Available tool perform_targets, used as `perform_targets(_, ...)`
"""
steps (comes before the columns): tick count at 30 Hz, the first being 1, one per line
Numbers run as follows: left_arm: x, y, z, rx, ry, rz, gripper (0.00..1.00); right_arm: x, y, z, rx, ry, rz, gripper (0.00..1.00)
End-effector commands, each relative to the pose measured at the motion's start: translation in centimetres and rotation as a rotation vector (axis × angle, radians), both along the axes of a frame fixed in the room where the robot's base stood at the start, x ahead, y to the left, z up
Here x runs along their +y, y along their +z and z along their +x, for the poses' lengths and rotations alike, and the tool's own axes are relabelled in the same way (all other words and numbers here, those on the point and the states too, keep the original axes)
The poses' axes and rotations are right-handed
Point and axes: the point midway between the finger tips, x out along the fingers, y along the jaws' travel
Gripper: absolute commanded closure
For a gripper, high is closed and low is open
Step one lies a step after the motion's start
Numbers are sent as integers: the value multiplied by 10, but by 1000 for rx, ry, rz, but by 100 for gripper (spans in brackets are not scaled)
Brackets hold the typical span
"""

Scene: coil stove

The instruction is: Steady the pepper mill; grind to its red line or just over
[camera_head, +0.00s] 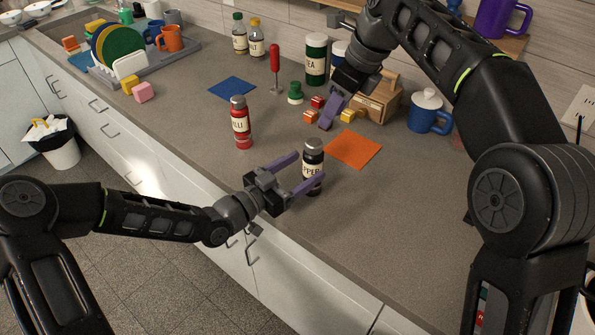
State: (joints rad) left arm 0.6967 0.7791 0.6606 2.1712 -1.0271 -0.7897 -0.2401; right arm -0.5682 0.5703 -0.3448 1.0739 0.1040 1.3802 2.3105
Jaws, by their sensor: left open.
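The pepper mill (313,158), a dark jar with a grey cap and a white label reading "PPER", stands upright near the counter's front edge. My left gripper (309,167) is open, one purple finger reaching toward the mill's far left side and the other crossing its lower front. The mill appears between the fingertips; I cannot tell whether they touch it. My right gripper (331,110) hangs above and behind the mill, beside small blocks. Its purple fingers overlap, so its opening is unclear. No red line shows on the mill.
A red chili bottle (241,126) stands left of the mill. An orange mat (353,149) lies right behind it. The right counter is clear.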

Motion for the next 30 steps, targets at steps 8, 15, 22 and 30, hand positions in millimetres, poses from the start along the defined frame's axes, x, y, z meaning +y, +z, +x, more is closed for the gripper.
perform_targets(8,-31,0,28,1,-3,-1,30,0,0,0,0,0,0,64)
perform_targets(15,-46,0,44,1,-1,0,30,0,0,0,0,0,0,64)
perform_targets(22,-47,0,46,1,0,0,30,0,0,0,0,0,0,64)
perform_targets(30,-47,0,45,1,0,1,47,0,0,0,0,0,0,64)
